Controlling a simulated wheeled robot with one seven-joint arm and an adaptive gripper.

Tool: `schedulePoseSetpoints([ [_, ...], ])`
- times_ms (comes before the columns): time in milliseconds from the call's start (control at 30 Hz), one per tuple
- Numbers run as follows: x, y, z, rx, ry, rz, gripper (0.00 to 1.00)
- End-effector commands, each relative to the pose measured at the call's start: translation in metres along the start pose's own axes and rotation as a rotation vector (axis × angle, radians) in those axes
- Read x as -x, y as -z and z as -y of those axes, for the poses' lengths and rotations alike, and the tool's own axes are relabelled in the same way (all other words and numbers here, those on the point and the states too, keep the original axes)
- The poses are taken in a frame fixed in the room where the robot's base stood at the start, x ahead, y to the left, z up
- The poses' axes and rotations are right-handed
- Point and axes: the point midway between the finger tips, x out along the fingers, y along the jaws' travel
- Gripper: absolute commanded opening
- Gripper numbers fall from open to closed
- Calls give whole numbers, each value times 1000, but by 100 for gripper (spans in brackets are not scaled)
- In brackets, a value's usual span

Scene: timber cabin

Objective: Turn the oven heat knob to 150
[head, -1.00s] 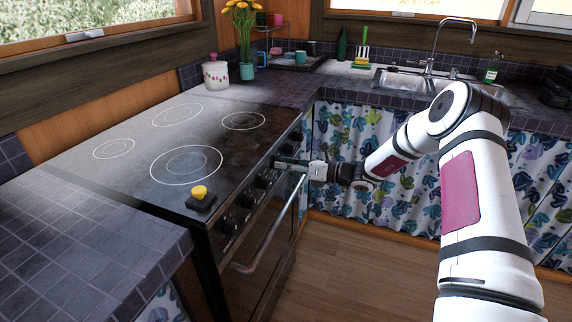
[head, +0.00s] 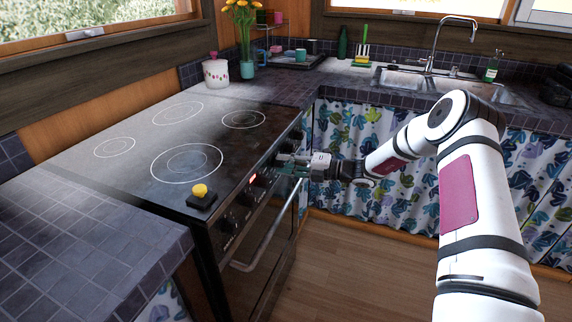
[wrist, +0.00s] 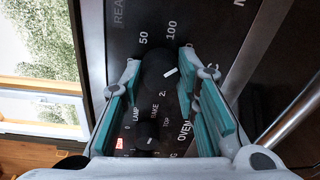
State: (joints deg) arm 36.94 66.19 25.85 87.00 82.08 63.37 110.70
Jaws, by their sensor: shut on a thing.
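The oven heat knob (wrist: 158,72) is round and black with a white pointer line. It sits between the two teal-padded fingers of my gripper (wrist: 160,62) in the wrist view. My gripper is shut on it. The pointer line is aimed right and slightly up in the picture, past the printed 100. The 50 and 100 marks show above the knob; no 150 mark can be read, as the right finger covers part of the dial. In the head view my gripper (head: 284,164) is at the far end of the oven's front panel and hides the knob.
A smaller knob (wrist: 146,137) and a lit red lamp (wrist: 119,143) are nearby. The oven handle (head: 268,235) runs along the front below the panel. A black box with a yellow button (head: 201,192) sits on the stove corner. Floor before the oven is clear.

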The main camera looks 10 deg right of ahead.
Motion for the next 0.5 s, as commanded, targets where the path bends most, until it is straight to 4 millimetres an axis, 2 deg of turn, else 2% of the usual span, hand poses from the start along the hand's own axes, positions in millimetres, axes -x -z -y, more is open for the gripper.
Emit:
schedulePoseSetpoints([
  [200, 0, 0, 2, -130, -8, -6, 1],
  [500, 0, 0, 2, -218, -13, -10, 1],
])
